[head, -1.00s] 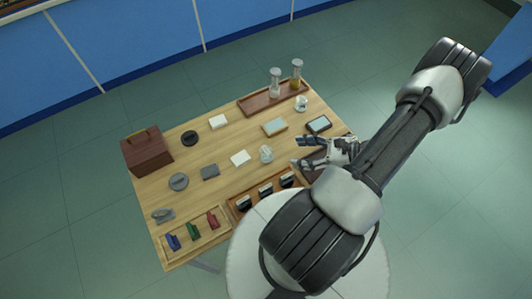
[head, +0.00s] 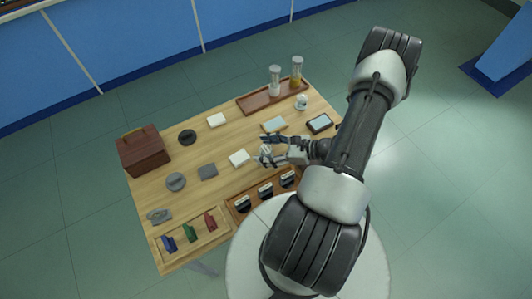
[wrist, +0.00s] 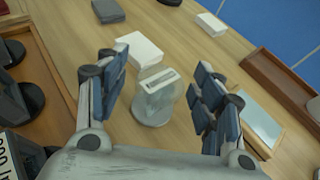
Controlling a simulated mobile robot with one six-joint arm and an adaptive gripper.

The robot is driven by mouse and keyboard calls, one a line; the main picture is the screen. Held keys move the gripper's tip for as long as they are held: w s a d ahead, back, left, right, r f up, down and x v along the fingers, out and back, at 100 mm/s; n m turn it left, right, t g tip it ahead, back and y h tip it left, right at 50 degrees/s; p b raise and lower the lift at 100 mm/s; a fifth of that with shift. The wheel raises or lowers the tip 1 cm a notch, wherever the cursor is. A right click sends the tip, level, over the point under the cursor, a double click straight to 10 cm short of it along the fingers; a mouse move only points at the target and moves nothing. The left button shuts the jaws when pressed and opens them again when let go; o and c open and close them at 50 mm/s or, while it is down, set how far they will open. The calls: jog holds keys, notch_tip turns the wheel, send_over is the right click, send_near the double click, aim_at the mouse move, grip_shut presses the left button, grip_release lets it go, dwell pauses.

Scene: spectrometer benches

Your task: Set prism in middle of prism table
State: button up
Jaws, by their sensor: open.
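A pale, partly see-through piece with a white slotted top (wrist: 155,100) stands upright on the wooden table, between my fingers in the wrist view. I cannot tell whether it is the prism. My gripper (wrist: 160,68) is open, with one finger on each side of the piece and visible gaps. In the head view my gripper (head: 267,152) reaches in from the right and largely covers that piece. Two dark round discs, one at the back (head: 188,137) and a greyer one nearer (head: 176,181), lie to the left. I cannot tell which thing is the prism table.
A white block (head: 239,158) lies just beyond my fingertips. A brown tray (head: 250,108) with two cylinders stands at the back, a brown box (head: 143,150) at the left. A tray of coloured pieces (head: 219,236) and a rack (head: 231,208) line the near edge.

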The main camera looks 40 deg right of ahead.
jog(key=c, duration=1.3)
jog(key=shift+o, duration=0.2)
jog(key=shift+r, duration=0.1)
